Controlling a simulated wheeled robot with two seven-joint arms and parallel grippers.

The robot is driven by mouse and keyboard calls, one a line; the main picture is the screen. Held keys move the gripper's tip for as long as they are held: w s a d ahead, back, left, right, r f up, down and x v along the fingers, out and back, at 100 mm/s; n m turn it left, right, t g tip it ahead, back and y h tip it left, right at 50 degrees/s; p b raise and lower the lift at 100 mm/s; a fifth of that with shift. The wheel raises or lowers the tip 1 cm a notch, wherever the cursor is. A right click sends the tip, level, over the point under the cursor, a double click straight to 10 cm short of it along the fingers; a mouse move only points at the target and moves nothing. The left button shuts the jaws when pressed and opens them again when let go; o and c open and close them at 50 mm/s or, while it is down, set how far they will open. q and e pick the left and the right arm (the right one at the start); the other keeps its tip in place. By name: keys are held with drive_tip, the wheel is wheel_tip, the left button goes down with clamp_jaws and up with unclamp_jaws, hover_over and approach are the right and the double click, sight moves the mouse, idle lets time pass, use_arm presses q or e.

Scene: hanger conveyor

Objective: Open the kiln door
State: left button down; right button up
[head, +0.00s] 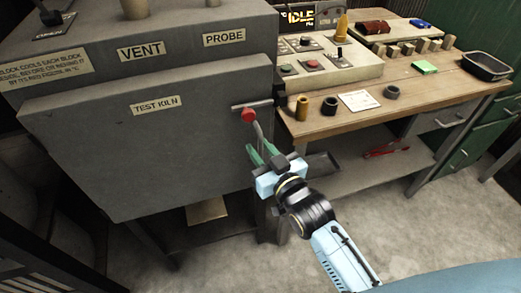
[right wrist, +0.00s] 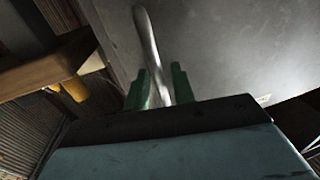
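The grey kiln door (head: 130,150), labelled TEST KILN, sits against the kiln front and looks shut. Its handle is at the right edge: a thin bar with a red knob (head: 248,115) and a grey lever (head: 258,131) hanging down. My right gripper (head: 258,146) is just below the knob, its green fingers apart on either side of the lever's lower end. In the right wrist view the lever (right wrist: 150,45) runs between the two fingers (right wrist: 160,82); I cannot tell whether they touch it. My left gripper is not in view.
A wooden workbench (head: 440,98) stands right of the kiln, with a control panel (head: 345,72), a brass cylinder (head: 302,108), dark rings and a black tray (head: 487,66). A shelf below holds red tongs (head: 388,150). The floor (head: 420,220) in front is clear.

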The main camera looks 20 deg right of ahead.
drive_tip(key=shift+w, duration=0.1)
drive_tip(key=shift+c, duration=0.5)
clamp_jaws()
drive_tip(key=shift+a, duration=0.1)
